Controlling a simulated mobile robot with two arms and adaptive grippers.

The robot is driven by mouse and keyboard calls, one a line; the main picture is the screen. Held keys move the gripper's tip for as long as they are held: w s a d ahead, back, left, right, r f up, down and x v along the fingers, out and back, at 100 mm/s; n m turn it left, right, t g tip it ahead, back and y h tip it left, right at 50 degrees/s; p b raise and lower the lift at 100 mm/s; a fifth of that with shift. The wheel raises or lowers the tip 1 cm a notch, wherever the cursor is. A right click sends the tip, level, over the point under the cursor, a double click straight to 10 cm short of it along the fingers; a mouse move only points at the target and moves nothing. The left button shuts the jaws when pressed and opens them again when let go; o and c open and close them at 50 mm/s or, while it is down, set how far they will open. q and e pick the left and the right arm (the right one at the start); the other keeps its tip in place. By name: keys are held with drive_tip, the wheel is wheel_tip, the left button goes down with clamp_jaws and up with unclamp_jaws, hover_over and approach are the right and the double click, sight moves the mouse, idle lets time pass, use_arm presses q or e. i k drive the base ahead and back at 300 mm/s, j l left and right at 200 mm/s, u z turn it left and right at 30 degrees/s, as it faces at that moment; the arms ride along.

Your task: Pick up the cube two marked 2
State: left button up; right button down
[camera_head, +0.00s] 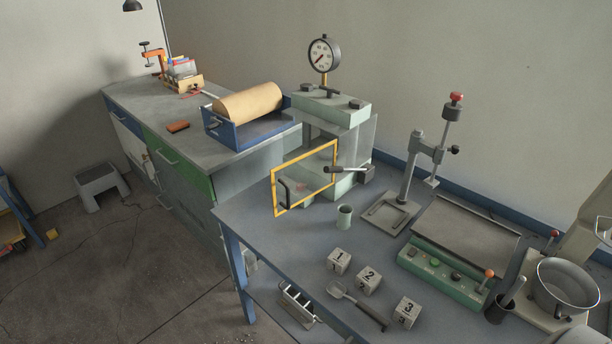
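The cube marked 2 (369,281) is a small pale block with a dark number, resting on the blue-grey bench top near its front. It stands between the cube marked 1 (339,261), up and to its left, and the cube marked 3 (406,312), down and to its right. The three cubes are apart from one another. Neither of my grippers shows in the head view.
A scoop (358,306) lies just in front of cube 2. A press with a yellow-framed guard (305,178) is farther back. Bare bench lies left of the cubes.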

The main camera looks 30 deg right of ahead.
sight(368, 280)
drive_tip(key=z, duration=1.3)
drive_tip(key=j, duration=0.25)
drive_tip(key=z, duration=0.05)
